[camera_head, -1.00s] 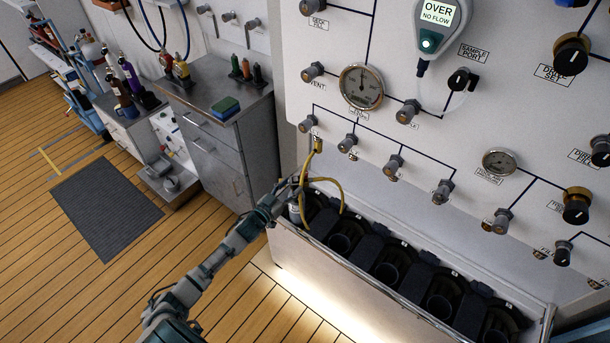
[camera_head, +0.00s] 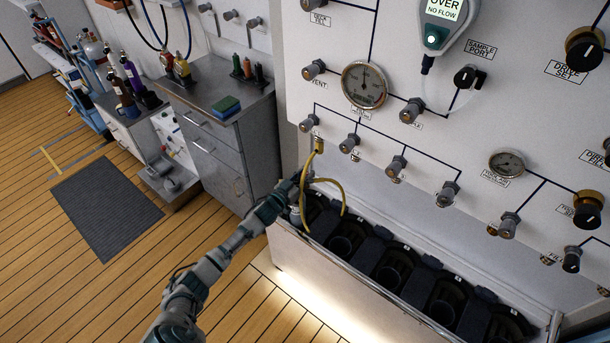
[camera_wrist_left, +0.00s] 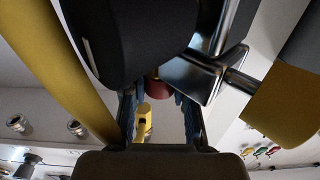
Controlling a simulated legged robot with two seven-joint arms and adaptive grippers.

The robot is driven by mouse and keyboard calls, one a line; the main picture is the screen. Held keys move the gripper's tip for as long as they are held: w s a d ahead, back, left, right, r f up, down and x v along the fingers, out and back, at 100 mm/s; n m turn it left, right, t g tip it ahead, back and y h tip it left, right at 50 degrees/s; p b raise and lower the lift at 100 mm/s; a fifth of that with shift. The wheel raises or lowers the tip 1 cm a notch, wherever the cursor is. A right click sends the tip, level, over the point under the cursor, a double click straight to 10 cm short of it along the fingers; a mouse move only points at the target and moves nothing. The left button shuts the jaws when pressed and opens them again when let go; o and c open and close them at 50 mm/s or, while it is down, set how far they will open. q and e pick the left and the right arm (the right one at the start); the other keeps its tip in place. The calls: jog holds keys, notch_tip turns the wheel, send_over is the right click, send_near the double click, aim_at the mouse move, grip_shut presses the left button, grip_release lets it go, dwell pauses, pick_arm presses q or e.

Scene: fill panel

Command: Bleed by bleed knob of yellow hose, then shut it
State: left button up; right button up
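The yellow hose (camera_head: 342,196) hangs in a loop from a fitting low on the white panel and runs down to the bottle rack. Its near end is by a grey bottle top (camera_head: 295,214). My left gripper (camera_head: 297,187) is at that end, with its fingers partly hidden in the head view. In the left wrist view its two fingers (camera_wrist_left: 158,110) stand apart. A dark red round part (camera_wrist_left: 157,87) shows between them, with a gap at each side. A yellow piece (camera_wrist_left: 144,120) is beyond. I cannot tell for sure which part is the bleed knob. My right gripper is not in view.
The rack (camera_head: 410,308) of black bottle slots runs under the panel. The panel carries several knobs and a round gauge (camera_head: 364,85). A handheld meter (camera_head: 441,22) reads OVER, NO FLOW. A grey cabinet (camera_head: 215,150) stands at the left.

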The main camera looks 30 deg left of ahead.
pick_arm(q)
grip_shut()
jog(key=shift+d, duration=0.1)
